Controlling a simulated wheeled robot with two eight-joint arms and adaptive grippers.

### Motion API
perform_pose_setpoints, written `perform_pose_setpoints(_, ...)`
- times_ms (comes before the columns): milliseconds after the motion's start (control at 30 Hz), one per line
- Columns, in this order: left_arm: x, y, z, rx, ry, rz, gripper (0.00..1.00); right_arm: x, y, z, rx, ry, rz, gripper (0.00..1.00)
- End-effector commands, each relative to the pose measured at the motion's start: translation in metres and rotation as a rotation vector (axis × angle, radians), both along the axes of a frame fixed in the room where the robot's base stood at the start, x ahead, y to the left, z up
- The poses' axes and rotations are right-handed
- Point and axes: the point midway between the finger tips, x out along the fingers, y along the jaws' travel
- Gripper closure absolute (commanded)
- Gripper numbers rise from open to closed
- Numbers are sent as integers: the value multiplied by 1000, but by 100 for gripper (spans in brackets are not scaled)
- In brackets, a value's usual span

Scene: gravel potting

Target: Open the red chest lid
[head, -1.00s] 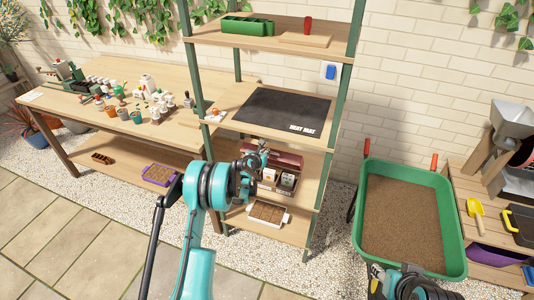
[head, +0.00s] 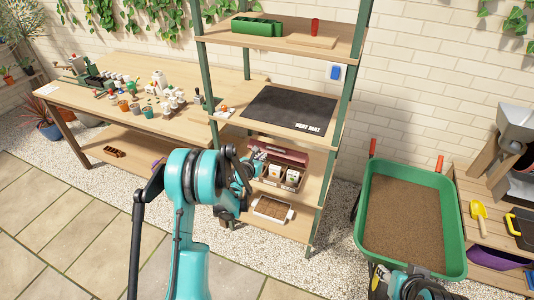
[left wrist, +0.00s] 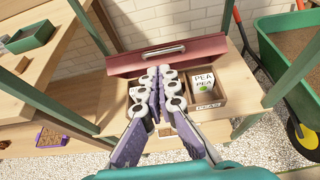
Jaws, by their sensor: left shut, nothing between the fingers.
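The red chest (head: 277,180) stands on a middle shelf of the rack, with seed packets in its compartments. Its red lid (head: 285,152) is raised at the back, and the inside shows. In the left wrist view the lid (left wrist: 190,51) with its silver handle (left wrist: 163,51) is behind the fingers, and a pea packet (left wrist: 207,85) is to their right. My left gripper (head: 256,160) is at the chest's left front; in the wrist view its fingers (left wrist: 159,72) are together and empty, hiding the chest's middle. Whether they touch the lid is unclear. My right gripper (head: 408,284) is at the bottom edge, its fingers unclear.
A white-edged tray (head: 272,209) lies on the shelf below. The dark heat mat (head: 288,108) is on the shelf above. Green rack posts (head: 327,180) flank the chest. A green wheelbarrow (head: 447,215) of soil stands right, and a potting bench (head: 65,98) stands left.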

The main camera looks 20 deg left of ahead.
Motion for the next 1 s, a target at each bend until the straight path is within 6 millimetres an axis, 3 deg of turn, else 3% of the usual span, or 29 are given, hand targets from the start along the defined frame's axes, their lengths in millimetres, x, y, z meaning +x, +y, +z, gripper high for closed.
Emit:
perform_pose_setpoints(33, -7, -1, -18, -2, -26, 0, 100, 0, 0, -10, 0, 0, 0, 60)
perform_pose_setpoints(100, -17, -3, -31, -2, -63, 2, 100, 0, 0, -17, 0, 0, 0, 60)
perform_pose_setpoints(300, -22, -5, -44, 0, -106, 6, 100, 0, 0, -23, 0, 0, 0, 60)
perform_pose_setpoints(467, 2, -6, -52, 0, -105, 5, 100, 0, 0, -30, 0, 0, 0, 60)
perform_pose_setpoints(800, 70, -8, -74, 1, -104, 5, 100, 0, 0, -53, 0, 0, 0, 60)
perform_pose_setpoints(1000, 98, -9, -72, 0, -104, 5, 100, 0, 0, -63, 0, 0, 0, 60)
